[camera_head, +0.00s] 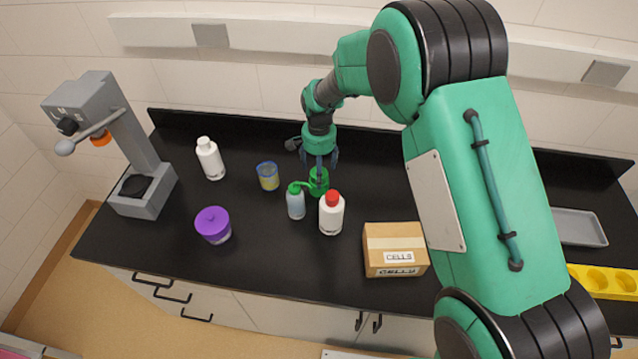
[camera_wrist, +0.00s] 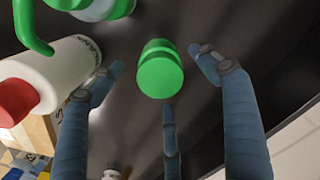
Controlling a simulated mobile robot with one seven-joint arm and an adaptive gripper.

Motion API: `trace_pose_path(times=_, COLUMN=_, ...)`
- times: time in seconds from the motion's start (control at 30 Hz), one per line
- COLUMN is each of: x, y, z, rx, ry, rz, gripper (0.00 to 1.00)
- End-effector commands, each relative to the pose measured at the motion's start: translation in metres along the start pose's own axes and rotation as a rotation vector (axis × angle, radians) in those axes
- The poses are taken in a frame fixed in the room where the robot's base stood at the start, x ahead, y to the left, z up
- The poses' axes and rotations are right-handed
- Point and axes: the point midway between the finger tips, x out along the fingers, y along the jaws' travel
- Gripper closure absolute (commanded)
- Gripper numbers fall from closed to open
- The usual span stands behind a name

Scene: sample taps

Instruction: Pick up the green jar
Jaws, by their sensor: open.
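The green jar (camera_head: 318,183) stands on the black bench, directly under my gripper (camera_head: 321,161) in the head view. In the wrist view the green jar (camera_wrist: 160,70) shows its lid end, between the spread blue fingers of my gripper (camera_wrist: 158,80). The fingers are open, with dark gaps between them and the jar, and they hold nothing. In the head view the jar's top is partly hidden by the gripper.
A wash bottle with a green top (camera_head: 296,203) and a white bottle with a red cap (camera_head: 331,214) stand close in front of the jar. A blue-rimmed tin (camera_head: 267,176) is to the left. A cardboard box (camera_head: 395,245) sits front right.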

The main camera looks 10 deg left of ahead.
Motion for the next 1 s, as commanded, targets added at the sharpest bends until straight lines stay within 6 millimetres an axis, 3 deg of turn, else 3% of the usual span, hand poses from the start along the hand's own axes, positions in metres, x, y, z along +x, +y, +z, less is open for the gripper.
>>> trace_pose_path(times=0.2, x=0.021, y=0.000, z=0.000, rx=0.000, ry=0.000, rz=0.000, gripper=0.24)
trace_pose_path(times=0.7, x=0.027, y=0.000, z=0.000, rx=0.000, ry=0.000, rz=0.000, gripper=0.24)
trace_pose_path(times=1.0, x=0.059, y=0.000, z=0.000, rx=0.000, ry=0.000, rz=0.000, gripper=0.24)
